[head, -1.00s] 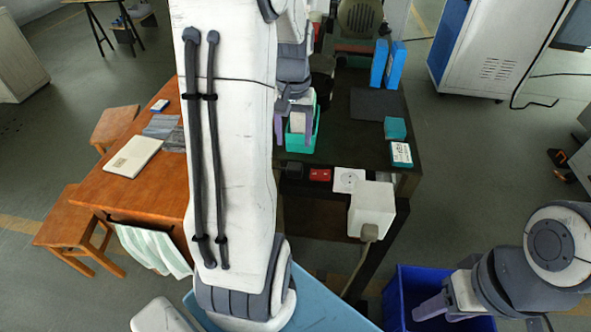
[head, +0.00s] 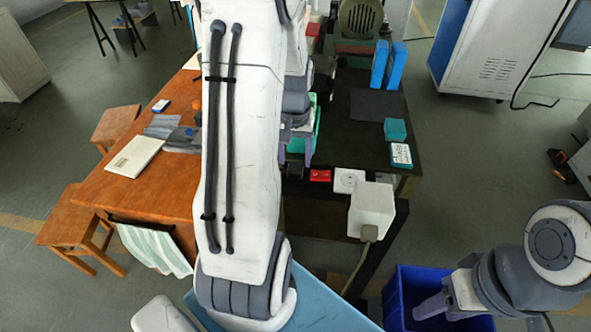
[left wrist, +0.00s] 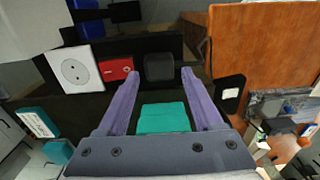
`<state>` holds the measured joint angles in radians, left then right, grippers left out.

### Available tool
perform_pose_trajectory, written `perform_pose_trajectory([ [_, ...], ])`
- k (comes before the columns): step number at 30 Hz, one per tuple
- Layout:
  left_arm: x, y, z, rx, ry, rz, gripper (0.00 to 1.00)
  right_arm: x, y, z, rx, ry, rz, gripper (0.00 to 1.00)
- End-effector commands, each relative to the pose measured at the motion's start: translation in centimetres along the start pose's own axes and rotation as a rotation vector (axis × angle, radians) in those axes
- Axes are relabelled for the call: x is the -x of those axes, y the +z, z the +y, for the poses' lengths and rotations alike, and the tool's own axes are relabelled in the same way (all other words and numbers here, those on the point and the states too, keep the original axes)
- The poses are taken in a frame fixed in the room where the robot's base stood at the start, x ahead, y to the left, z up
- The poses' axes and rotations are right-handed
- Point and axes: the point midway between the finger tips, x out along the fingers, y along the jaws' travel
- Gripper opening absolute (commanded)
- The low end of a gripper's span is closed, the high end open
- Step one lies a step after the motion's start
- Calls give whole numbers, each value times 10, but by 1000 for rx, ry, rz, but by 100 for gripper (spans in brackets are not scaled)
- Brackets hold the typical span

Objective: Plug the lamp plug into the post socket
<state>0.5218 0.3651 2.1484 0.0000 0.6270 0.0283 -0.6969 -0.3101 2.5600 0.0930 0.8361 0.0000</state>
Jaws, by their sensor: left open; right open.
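A white square socket plate with a round socket (head: 349,180) is on the bench's front side; it also shows in the left wrist view (left wrist: 75,72). To its right there come a red block (left wrist: 116,70) and a dark block (left wrist: 159,67). My left gripper (head: 295,155) is open and empty, and its fingertips appear on either side of the dark block in the left wrist view; contact cannot be told. A white box (head: 371,207) beside the socket has a grey plug-like cord end (head: 370,232) at its front. I cannot tell which part is the lamp plug. My right gripper (head: 434,308) is open, away from the bench.
A green bin (head: 315,125) stands on the dark bench (head: 355,140) behind my left gripper. Teal boxes (head: 395,129) lie at its right edge. A blue crate (head: 400,285) is below my right gripper. A wooden table (head: 170,190) is at left.

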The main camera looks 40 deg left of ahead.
Motion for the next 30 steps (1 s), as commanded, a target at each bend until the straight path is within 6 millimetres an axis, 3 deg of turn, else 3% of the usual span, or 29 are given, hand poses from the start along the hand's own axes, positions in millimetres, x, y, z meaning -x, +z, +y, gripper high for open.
perform_pose_trajectory([
  [7, -35, 1, 1, 0, 0, -4, 68, 10, -1, -1, -1, 0, 0, 50],
  [19, -40, 0, 1, 0, 0, -1, 68, 10, 0, -1, -1, 0, 0, 50],
  [20, -40, 0, 1, 0, 0, -1, 64, 10, 0, -1, -1, 0, 0, 50],
  [24, -39, 0, 1, 0, 0, -1, 10, 10, 0, -1, -1, 0, 0, 50],
  [25, -39, 0, 1, 0, 0, -1, 3, 10, 0, -1, -1, 0, 0, 50],
  [30, -39, 0, 1, 0, 0, -1, 3, 10, 0, -1, -1, 0, 0, 50],
])
